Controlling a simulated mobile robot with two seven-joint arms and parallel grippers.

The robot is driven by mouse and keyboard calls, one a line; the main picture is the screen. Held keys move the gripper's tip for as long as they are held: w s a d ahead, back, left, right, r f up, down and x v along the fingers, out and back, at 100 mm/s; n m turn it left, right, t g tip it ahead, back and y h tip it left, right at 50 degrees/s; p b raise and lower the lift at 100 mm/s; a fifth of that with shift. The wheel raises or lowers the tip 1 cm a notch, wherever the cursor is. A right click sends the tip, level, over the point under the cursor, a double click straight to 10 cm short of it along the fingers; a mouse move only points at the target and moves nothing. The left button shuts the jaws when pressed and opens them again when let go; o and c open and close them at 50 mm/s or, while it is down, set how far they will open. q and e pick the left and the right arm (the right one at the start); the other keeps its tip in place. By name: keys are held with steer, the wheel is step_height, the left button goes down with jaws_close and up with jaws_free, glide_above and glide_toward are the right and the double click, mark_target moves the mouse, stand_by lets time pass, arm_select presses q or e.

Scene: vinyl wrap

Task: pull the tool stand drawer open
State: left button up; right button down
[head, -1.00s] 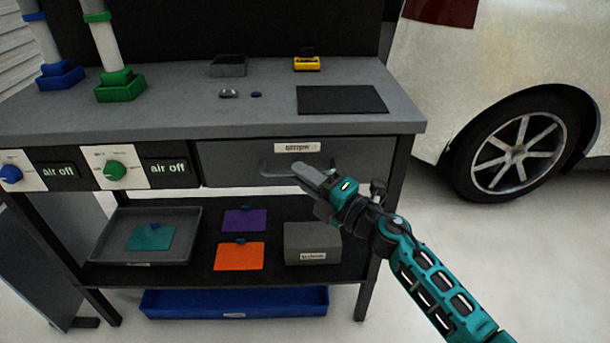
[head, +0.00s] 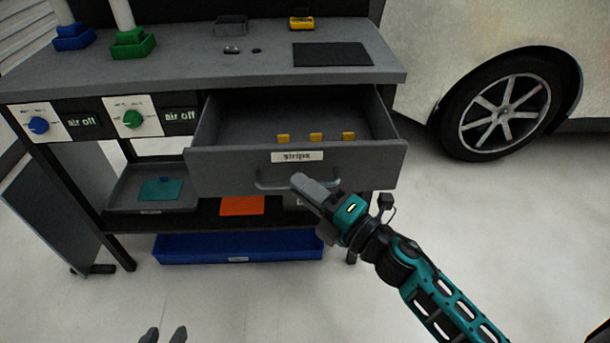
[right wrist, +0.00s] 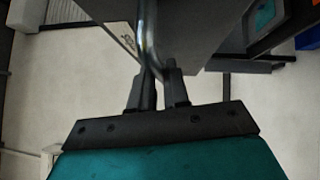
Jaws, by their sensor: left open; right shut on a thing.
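The tool stand drawer (head: 230,168), a grey box with a "strips" label (head: 297,156), stands well out from the tool stand in the head view. Several small yellow pieces (head: 316,137) show inside it near the front. My right gripper (head: 297,182) is at the drawer's bar handle (head: 268,184). In the right wrist view its fingers (right wrist: 160,88) are shut on the handle (right wrist: 147,45). My left gripper (head: 163,335) shows only as two fingertips apart at the bottom edge, low over the floor and away from the drawer.
The stand's top (head: 180,75) carries a dark mat (head: 331,54), a yellow item (head: 301,23) and a green holder (head: 134,46). A lower shelf and a blue tray (head: 200,248) lie under the drawer. A white car (head: 480,40) stands at the right. The floor in front is clear.

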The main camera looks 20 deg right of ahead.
arm_select(q)
steer(key=shift+s+a+r, duration=0.1)
steer(key=shift+s, duration=0.3)
arm_select(e)
steer(key=shift+s+a, duration=0.25)
steer(key=shift+s, duration=0.65)
arm_select(q)
steer(key=shift+w+r, duration=0.1)
steer(key=shift+w, duration=0.05)
steer(key=shift+w+r, duration=0.1)
arm_select(e)
steer(key=c, duration=1.2)
jaws_free()
steer(key=shift+o, duration=0.2)
arm_select(q)
steer(key=shift+s+f, duration=0.2)
steer(key=shift+f, duration=0.2)
arm_select(e)
steer(key=v, duration=1.3)
steer(key=shift+r, duration=0.1)
